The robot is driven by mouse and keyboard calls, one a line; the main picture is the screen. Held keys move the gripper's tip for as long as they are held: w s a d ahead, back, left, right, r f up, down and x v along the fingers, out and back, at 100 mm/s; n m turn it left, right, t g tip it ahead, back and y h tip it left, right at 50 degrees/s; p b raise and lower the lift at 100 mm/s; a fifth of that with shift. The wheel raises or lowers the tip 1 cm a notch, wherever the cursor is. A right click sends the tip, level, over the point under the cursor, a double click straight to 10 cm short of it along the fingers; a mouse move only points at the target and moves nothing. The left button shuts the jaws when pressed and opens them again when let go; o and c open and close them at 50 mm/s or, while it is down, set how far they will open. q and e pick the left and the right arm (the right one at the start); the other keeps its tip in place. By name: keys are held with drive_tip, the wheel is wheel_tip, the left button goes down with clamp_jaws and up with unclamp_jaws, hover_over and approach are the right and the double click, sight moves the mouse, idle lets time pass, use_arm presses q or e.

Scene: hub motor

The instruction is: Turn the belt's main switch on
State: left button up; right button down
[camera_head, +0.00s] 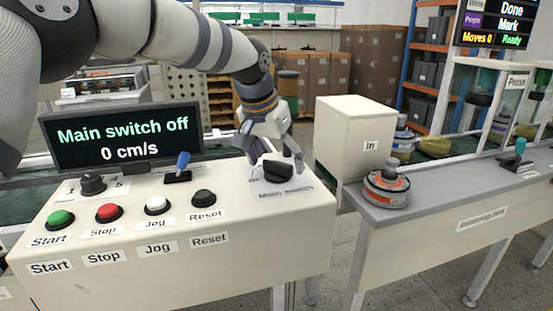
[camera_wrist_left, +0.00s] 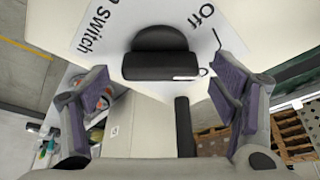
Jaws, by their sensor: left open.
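The main switch (camera_head: 277,171) is a black rotary knob on a white label at the right end of the cream control panel (camera_head: 180,262). In the left wrist view the knob (camera_wrist_left: 160,50) lies near the top middle, with "Off" and "Switch" printed on its label. My left gripper (camera_head: 273,157) is right over the knob. In the left wrist view its fingers (camera_wrist_left: 160,82) are spread wide, one on each side of the knob, with visible gaps. The display (camera_head: 125,138) reads "Main switch off" and "0 cm/s". My right gripper is not in view.
Green (camera_head: 61,220), red (camera_head: 108,213), white (camera_head: 157,205) and black (camera_head: 204,198) buttons line the panel, with a blue-tipped lever (camera_head: 182,162) and a black dial (camera_head: 93,184) behind. A cream "In" box (camera_head: 355,138) and an orange-banded motor (camera_head: 387,189) stand at the right.

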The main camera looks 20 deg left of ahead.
use_arm(q)
drive_tip(key=c, duration=1.2)
drive_tip(key=shift+o, duration=0.2)
drive_tip(key=shift+m, duration=0.3)
drive_tip(key=shift+a+m+h, duration=0.1)
drive_tip(key=shift+m+h, duration=0.2)
drive_tip(key=shift+m, duration=0.4)
drive_tip(key=shift+f+m+g+h, duration=0.15)
drive_tip(key=shift+m+g+h, duration=0.2)
drive_tip(key=shift+m, duration=0.45)
drive_tip(key=m+b, duration=0.1)
drive_tip(key=m, duration=0.1)
drive_tip(key=shift+w+f+m+g+h, duration=0.1)
drive_tip(key=shift+m+g+h, duration=0.25)
drive_tip(key=shift+m, duration=0.05)
drive_tip(key=shift+m+b, duration=0.35)
drive_tip(key=shift+m, duration=0.55)
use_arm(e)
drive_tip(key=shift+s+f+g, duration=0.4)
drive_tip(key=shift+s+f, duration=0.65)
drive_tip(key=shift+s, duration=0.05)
use_arm(q)
drive_tip(key=shift+g, duration=0.3)
